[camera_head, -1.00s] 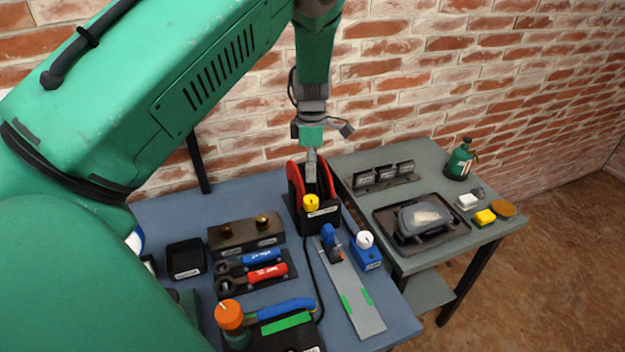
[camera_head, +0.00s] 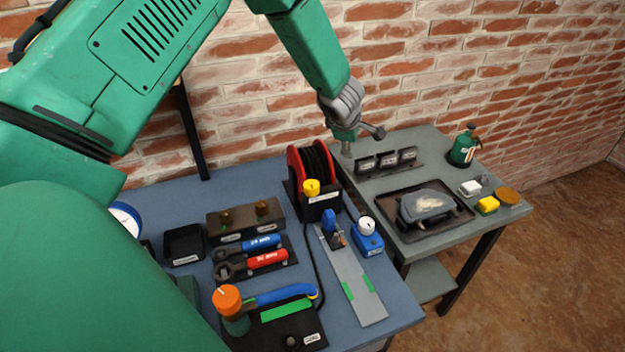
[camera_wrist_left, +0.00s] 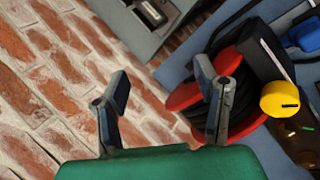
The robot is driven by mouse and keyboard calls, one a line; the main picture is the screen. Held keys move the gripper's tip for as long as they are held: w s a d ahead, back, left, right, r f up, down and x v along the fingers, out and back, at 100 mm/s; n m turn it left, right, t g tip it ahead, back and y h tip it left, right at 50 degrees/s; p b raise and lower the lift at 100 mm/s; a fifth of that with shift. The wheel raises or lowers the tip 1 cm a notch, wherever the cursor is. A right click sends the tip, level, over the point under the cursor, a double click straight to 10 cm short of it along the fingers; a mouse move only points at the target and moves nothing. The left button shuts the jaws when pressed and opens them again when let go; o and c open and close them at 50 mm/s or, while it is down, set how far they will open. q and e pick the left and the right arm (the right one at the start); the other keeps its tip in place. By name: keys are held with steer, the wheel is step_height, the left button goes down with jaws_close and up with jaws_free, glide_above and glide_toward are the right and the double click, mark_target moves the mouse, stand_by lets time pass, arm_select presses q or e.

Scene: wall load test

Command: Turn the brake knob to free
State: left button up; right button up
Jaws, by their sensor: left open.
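A yellow knob (camera_head: 311,188) with a dark pointer mark sits on the front of a black holder with a red-and-black reel (camera_head: 298,168) at the back of the blue bench. It seems to be the brake knob; its label is too small to read. In the left wrist view the yellow knob (camera_wrist_left: 281,99) is at the right, beside the reel (camera_wrist_left: 184,97). My left gripper (camera_head: 347,147) is above and right of the reel, apart from the knob. Its fingers (camera_wrist_left: 160,84) are spread and empty. My right gripper is not in view.
A blue box with a white knob (camera_head: 366,227) and a grey rail with a blue clamp (camera_head: 362,300) stand near the reel. A grey side table (camera_head: 440,255) stands right. The brick wall is close behind.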

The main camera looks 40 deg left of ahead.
arm_select(q)
steer(key=s+g+y, duration=0.2)
steer(key=s, duration=0.1)
steer(key=m+g+b, duration=0.2)
steer(key=m+g, duration=0.2)
steer(key=g, duration=0.1)
glide_toward(312, 184)
steer(key=p+x, duration=0.1)
steer(key=x, duration=0.9)
steer(key=shift+a+f, duration=0.2)
steer(key=shift+f, duration=0.1)
steer(key=c, duration=1.1)
